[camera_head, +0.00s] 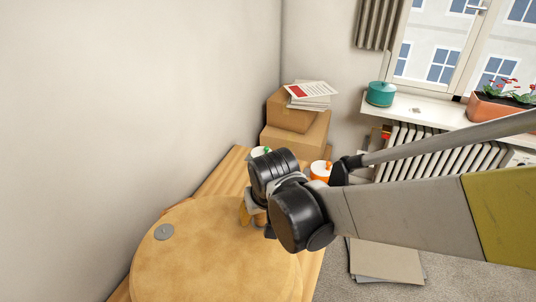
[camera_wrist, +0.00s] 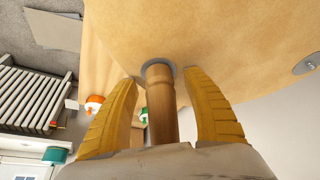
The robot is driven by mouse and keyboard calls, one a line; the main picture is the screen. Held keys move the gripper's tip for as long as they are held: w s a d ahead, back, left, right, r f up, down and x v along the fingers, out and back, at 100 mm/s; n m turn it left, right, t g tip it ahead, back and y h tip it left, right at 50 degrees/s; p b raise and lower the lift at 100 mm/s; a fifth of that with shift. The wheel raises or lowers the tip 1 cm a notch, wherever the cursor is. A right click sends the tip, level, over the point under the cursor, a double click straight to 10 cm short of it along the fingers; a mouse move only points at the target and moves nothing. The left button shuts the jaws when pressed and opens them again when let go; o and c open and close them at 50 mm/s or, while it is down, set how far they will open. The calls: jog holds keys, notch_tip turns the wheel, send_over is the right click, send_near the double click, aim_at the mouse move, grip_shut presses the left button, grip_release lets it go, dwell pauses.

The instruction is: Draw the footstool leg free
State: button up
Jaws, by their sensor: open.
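The footstool (camera_head: 205,262) is a round tan disc on a wooden surface. The footstool leg (camera_wrist: 161,105) is a brown wooden rod rising from a grey round plate (camera_wrist: 153,64) on it. My gripper (camera_wrist: 160,76) is open, with one yellow finger on each side of the leg and visible gaps between. In the head view my gripper (camera_head: 255,212) is at the footstool's far right edge and hides the leg. A second grey plate (camera_head: 163,231) without a leg is on the left of the footstool.
Two cardboard boxes (camera_head: 296,133) with papers on top stand in the corner. An orange-and-white pot (camera_head: 320,170) and a green-topped one (camera_head: 260,152) stand close behind my gripper. A radiator (camera_head: 440,150) is at right. Flat cardboard (camera_head: 385,262) lies on the floor.

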jog(key=shift+c, duration=0.2)
grip_shut()
jog(key=shift+r+p, duration=0.85)
jog(key=shift+r, duration=0.15)
jog(key=shift+r, duration=0.1)
jog(key=shift+r+p, duration=1.55)
jog(key=shift+r, duration=0.35)
